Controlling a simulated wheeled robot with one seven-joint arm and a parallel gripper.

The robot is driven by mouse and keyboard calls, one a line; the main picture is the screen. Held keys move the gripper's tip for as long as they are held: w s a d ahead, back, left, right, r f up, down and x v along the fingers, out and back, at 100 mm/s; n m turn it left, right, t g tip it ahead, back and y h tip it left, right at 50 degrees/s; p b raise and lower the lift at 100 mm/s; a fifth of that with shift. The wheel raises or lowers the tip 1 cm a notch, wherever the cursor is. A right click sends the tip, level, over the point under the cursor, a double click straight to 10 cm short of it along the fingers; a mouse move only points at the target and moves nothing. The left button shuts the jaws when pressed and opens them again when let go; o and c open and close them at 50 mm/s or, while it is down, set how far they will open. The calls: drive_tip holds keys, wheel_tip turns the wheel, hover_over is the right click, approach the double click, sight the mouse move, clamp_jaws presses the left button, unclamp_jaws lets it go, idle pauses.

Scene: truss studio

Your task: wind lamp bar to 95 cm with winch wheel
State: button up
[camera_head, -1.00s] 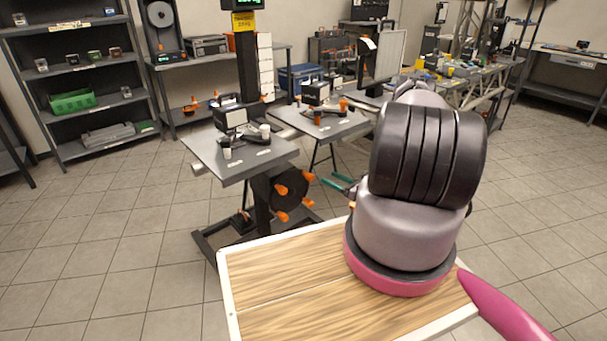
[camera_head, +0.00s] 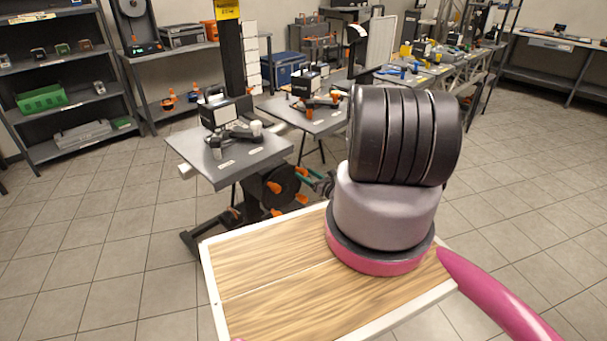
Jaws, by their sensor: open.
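The winch wheel (camera_head: 281,188) is a black disc with several orange knobs, on the side of a dark stand under a grey tabletop (camera_head: 230,165). A black upright post (camera_head: 233,62) with a yellow sign (camera_head: 228,9) rises behind that tabletop. My gripper (camera_head: 311,174), with teal fingers, is open just right of the wheel, close to its orange knobs. Whether it touches a knob cannot be told. My large arm joint hides part of the arm. I cannot pick out the lamp bar or a height reading for sure.
The tabletop holds a lamp-like box (camera_head: 214,108) and small items. A second grey table (camera_head: 305,117) stands just behind. A shelf with a green bin (camera_head: 41,98) is at the left. Tiled floor is free at left and right. My wooden deck fills the foreground.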

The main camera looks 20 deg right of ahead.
drive_tip(key=shift+x, duration=0.85)
clamp_jaws()
drive_tip(key=shift+d, duration=0.1)
idle(0.7)
